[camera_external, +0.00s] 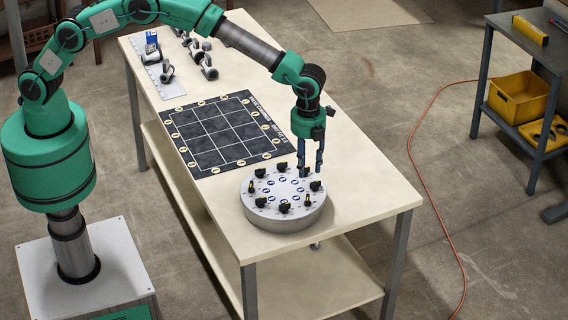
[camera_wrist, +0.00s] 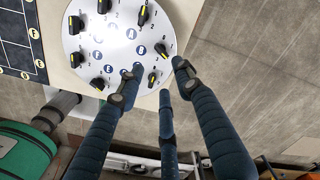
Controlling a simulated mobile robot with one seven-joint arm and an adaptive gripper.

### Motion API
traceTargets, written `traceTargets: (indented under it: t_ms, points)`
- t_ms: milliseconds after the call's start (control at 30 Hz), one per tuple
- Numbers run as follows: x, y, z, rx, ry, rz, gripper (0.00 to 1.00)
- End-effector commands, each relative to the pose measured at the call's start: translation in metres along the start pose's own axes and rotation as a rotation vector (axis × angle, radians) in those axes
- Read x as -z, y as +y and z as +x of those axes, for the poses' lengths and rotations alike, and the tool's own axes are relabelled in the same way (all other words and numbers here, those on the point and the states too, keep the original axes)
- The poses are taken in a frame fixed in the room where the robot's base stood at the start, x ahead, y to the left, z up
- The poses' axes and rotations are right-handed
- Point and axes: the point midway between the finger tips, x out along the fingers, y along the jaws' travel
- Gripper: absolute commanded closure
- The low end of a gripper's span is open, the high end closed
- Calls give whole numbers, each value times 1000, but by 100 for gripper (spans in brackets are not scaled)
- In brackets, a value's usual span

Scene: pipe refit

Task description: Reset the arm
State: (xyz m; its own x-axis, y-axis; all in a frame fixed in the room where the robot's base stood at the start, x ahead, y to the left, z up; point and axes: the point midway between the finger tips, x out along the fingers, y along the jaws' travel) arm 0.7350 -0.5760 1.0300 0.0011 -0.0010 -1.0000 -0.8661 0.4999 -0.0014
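My green arm reaches over the workbench (camera_external: 345,205) from the left in the external view. My gripper (camera_external: 310,170) points down over the right rear part of a round grey dial unit (camera_external: 284,222) with several black knobs. In the wrist view, the blue fingers of my gripper (camera_wrist: 155,84) are spread apart, with nothing held between them. A black knob with a yellow mark (camera_wrist: 152,78) shows between the fingertips. I cannot tell whether any finger touches it. Other knobs ring the white face of the dial.
A black grid mat (camera_external: 222,133) lies behind the dial unit. Several grey pipe fittings (camera_external: 208,68) and a white ruled strip (camera_external: 170,86) lie at the far end. A side table with a yellow bin (camera_external: 517,97) stands right. An orange cable (camera_external: 411,140) crosses the floor.

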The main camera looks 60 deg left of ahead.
Motion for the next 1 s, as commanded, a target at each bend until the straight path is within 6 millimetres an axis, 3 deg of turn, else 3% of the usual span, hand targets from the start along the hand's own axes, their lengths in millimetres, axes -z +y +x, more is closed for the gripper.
traceTargets:
  t_ms: [733, 867, 1000]
  points:
    - [-2, 0, -4, 2, 0, -6, 65]
    - [-11, 3, -15, 8, 1, -31, 65]
    - [-30, 10, -40, 23, 4, -90, 65]
